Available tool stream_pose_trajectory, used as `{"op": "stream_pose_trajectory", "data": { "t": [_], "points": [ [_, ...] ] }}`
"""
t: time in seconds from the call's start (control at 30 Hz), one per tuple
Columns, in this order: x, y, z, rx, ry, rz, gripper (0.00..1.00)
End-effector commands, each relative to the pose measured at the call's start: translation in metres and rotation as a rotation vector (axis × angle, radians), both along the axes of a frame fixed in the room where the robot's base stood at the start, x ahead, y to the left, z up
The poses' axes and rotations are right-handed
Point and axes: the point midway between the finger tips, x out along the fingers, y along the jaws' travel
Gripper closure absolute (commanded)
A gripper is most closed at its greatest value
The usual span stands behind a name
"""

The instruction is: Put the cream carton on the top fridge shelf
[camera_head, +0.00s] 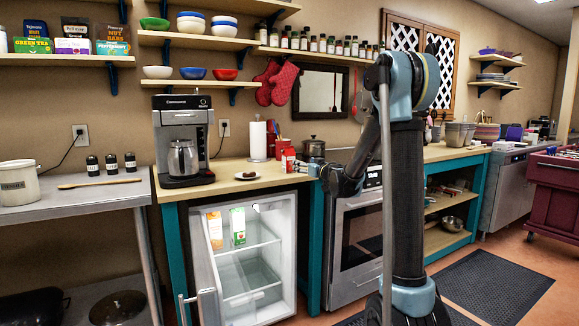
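A small red and white carton (288,160), likely the cream carton, stands upright at the right end of the counter above the fridge. My gripper (305,168) is just right of it, at about its height. The gripper is small and dark here, and I cannot tell whether it touches the carton or whether its fingers are open or shut. The small fridge (289,240) below the counter stands open. Its top shelf (262,243) has free room on the right. A green and white carton (238,226) stands inside, and a pale carton (215,230) shows near the door.
The fridge door (203,275) is swung open to the left. On the counter are a coffee maker (183,142), a plate with dark food (248,175), a paper towel roll (258,140) and a pot (313,147). An oven (357,240) stands right of the fridge.

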Motion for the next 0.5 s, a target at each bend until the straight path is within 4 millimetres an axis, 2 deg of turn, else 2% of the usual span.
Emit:
{"op": "stream_pose_trajectory", "data": {
  "t": [0.5],
  "points": [
    [0.075, 0.047, 0.001, 0.000, -0.001, -0.002, 0.29]
  ]
}}
